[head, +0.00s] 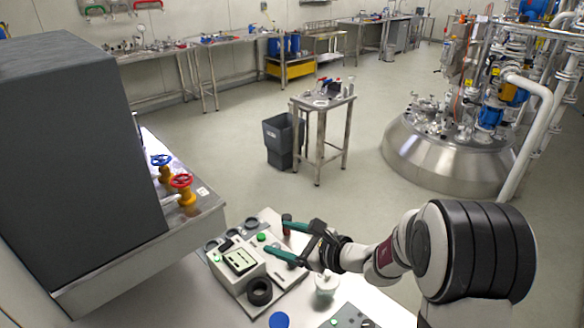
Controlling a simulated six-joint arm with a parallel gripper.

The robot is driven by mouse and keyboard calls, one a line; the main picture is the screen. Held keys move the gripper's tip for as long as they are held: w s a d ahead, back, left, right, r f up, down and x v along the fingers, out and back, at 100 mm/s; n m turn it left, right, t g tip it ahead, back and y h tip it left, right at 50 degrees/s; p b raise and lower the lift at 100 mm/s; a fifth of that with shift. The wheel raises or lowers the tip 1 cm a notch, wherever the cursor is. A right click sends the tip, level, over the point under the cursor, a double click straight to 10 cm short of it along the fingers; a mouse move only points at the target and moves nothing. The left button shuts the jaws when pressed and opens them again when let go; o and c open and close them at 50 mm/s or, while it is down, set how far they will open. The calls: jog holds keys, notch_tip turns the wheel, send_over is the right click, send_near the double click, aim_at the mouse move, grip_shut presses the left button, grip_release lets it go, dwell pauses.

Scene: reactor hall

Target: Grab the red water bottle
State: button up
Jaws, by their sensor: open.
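A small dark-capped cylinder with a reddish-brown body (287,233) stands on the white table just behind the tip of my gripper's upper finger; that finger crosses in front of it. It may be the red water bottle, but it is too small and covered to be sure. My gripper (275,238) has two teal fingers spread apart, pointing left over the table. No object shows held between them.
A grey-white device with a screen (240,260) sits below and left of the fingers, with a black ring (259,291) near it. A white jar (326,284) and a blue disc (279,320) are close by. A large dark box (70,150) and red and blue valves (182,187) stand left.

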jog(key=w+d+f+m+t+h, duration=0.35)
jog(key=w+d+f+m, duration=0.4)
jog(key=f, duration=0.25)
jog(key=shift+h, duration=0.25)
jog(key=x, duration=1.5)
jog(key=shift+w+f, duration=0.1)
jog(key=shift+f, duration=0.35)
jog(key=shift+d, duration=0.1)
grip_shut()
